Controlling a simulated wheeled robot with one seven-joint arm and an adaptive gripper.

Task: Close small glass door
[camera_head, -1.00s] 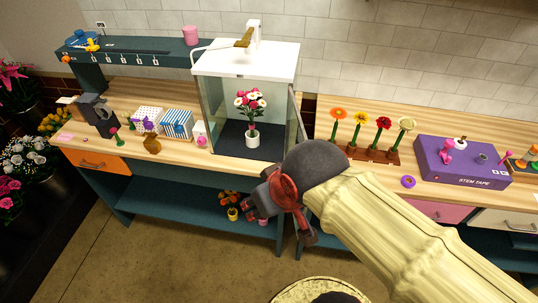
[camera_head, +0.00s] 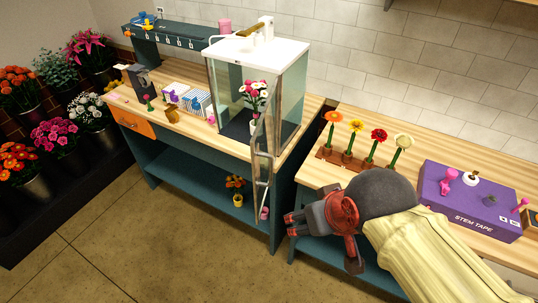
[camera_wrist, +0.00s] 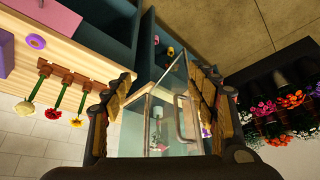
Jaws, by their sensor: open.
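The glass case (camera_head: 290,95) has a white top and stands on the wooden counter. Its small glass door (camera_head: 264,175) stands open, swung out past the counter's front edge, and shows nearly edge-on with a metal handle. My gripper (camera_head: 290,224) is low in front of the counter gap, right of the door and apart from it. In the wrist view the open fingers (camera_wrist: 165,88) frame the glass door (camera_wrist: 167,78) and its handle (camera_wrist: 181,118) further off. Nothing is between the fingertips.
A potted pink-and-white bouquet (camera_head: 255,92) stands inside the case. Right of it are a rack of single flowers (camera_head: 345,158) and a purple stem tape box (camera_head: 465,205). A yellow pot (camera_head: 238,199) sits on the lower shelf. The floor in front is clear.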

